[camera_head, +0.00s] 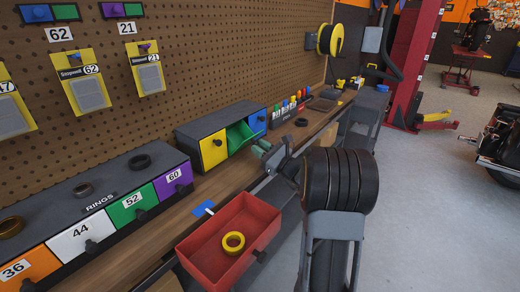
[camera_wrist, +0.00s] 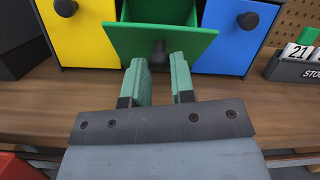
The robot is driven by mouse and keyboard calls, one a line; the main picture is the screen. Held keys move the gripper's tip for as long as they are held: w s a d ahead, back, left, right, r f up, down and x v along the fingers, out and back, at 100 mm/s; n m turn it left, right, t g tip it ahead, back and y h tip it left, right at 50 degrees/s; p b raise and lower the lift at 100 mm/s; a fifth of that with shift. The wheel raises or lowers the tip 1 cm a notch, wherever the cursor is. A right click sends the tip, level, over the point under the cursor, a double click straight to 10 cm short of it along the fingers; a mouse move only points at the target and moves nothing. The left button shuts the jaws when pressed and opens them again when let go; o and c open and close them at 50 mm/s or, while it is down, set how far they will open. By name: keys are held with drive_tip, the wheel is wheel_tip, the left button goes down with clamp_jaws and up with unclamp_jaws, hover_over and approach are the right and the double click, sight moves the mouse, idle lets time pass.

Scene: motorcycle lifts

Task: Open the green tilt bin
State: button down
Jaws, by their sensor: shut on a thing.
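The green tilt bin (camera_head: 238,137) sits between a yellow bin and a blue bin in a dark cabinet on the bench. Its front is tilted outward at the top, and the wrist view shows a dark gap behind the green front (camera_wrist: 135,42). Its dark knob (camera_wrist: 159,56) is between the pale green fingers of my gripper (camera_wrist: 158,66). My gripper is shut on this knob. In the head view my gripper (camera_head: 262,150) is at the front of the green bin and hides its knob.
The yellow bin (camera_head: 212,151) and blue bin (camera_head: 257,123) beside it are shut. A red open drawer (camera_head: 205,262) holding a yellow ring (camera_head: 233,243) juts out at the front. A stock card rack (camera_wrist: 300,68) stands right of the cabinet. A pegboard (camera_head: 215,60) rises behind.

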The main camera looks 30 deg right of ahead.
drive_tip(key=shift+a+f, duration=0.25)
drive_tip(key=shift+f, duration=0.15)
drive_tip(key=c, duration=1)
unclamp_jaws()
drive_tip(key=shift+w+a, duration=0.1)
drive_tip(key=shift+w, duration=0.05)
drive_tip(key=shift+r, duration=0.15)
drive_tip(key=shift+d, duration=0.2)
drive_tip(key=shift+s, duration=0.25)
drive_tip(key=v, duration=1.3)
drive_tip(key=shift+s+d, duration=0.15)
drive_tip(key=shift+d, duration=0.05)
